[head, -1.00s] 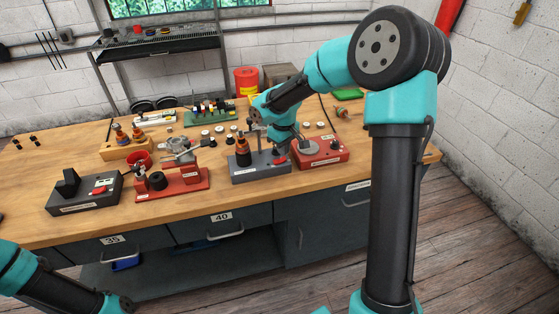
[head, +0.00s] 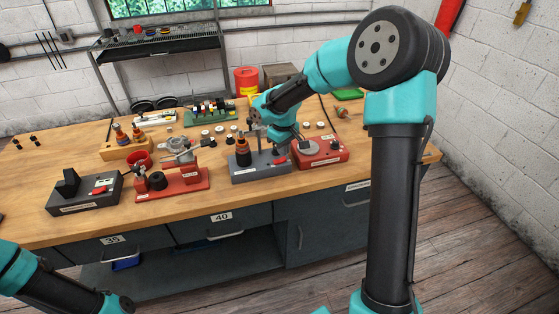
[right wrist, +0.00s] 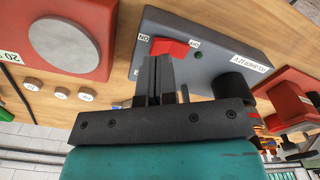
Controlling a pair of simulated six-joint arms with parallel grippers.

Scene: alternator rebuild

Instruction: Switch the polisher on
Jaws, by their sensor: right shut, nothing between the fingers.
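The polisher is a dark grey box (head: 250,176) near the middle of the bench's front edge. Its label is upside down in the right wrist view (right wrist: 224,72). Its red rocker switch (right wrist: 172,47) lies between the ON and OFF labels; it shows small in the head view (head: 279,161). I cannot tell which way the rocker is tipped. My right gripper (right wrist: 157,62) is shut and empty, its tips by the ON end of the switch. I cannot tell whether they touch it. My left gripper is out of view; only my left arm shows at lower left.
A red unit with a round grey disc (head: 307,149) stands close right of the polisher. A red fixture (head: 180,188) stands to its left, and a dark box with a red switch (head: 85,196) farther left. Several small round parts lie behind. Bare bench shows along the front edge.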

